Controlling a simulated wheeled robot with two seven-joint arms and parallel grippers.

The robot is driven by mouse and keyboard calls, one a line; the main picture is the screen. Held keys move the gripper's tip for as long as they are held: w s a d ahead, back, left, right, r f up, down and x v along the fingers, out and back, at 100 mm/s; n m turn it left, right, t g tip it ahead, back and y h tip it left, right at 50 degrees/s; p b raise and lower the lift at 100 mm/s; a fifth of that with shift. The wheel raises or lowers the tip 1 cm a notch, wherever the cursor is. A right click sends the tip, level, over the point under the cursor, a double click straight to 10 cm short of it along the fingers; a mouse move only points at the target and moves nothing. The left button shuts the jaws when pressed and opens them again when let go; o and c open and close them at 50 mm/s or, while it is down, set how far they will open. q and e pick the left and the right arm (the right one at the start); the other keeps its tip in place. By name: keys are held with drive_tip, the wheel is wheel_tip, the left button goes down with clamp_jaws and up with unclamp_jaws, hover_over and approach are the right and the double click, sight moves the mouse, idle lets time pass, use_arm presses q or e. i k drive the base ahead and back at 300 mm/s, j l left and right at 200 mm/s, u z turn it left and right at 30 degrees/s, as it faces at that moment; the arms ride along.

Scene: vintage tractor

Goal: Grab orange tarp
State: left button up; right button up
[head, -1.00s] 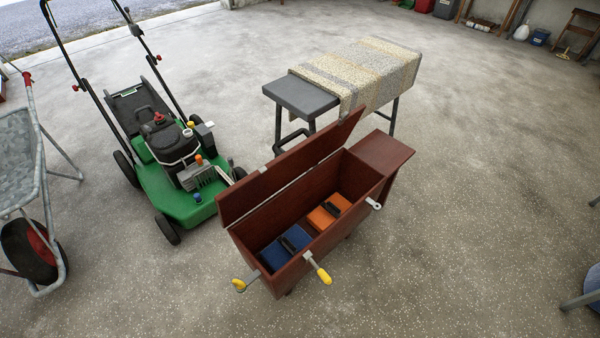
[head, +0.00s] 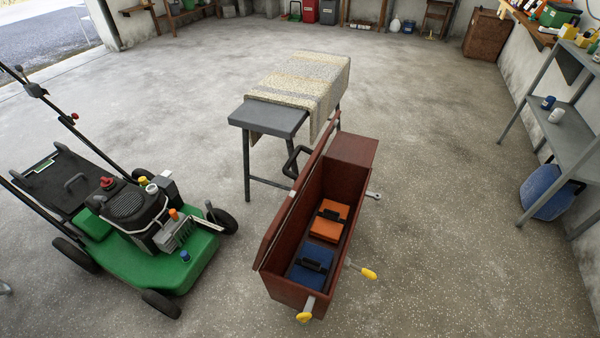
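The orange tarp (head: 326,228) is a folded orange bundle with a dark strap or handle. It lies inside the open dark red wooden chest (head: 342,188), towards the far end. A similar folded blue bundle (head: 309,273) lies at the chest's near end. The chest's lid (head: 290,205) stands open along its left side. Neither of my grippers shows in the head view.
A grey bench (head: 268,120) with a patterned cloth (head: 305,84) stands behind the chest. A green lawnmower (head: 150,245) is at the left. A grey shelf (head: 570,128) stands at the right.

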sight(329, 223)
drive_tip(key=i+j+z, duration=0.15)
drive_tip(key=j, duration=0.2)
drive_tip(key=i+j+z, duration=0.35)
drive_tip(key=j, duration=0.35)
drive_tip(key=j+z, duration=0.2)
drive_tip(key=j, duration=0.15)
drive_tip(key=i, duration=0.05)
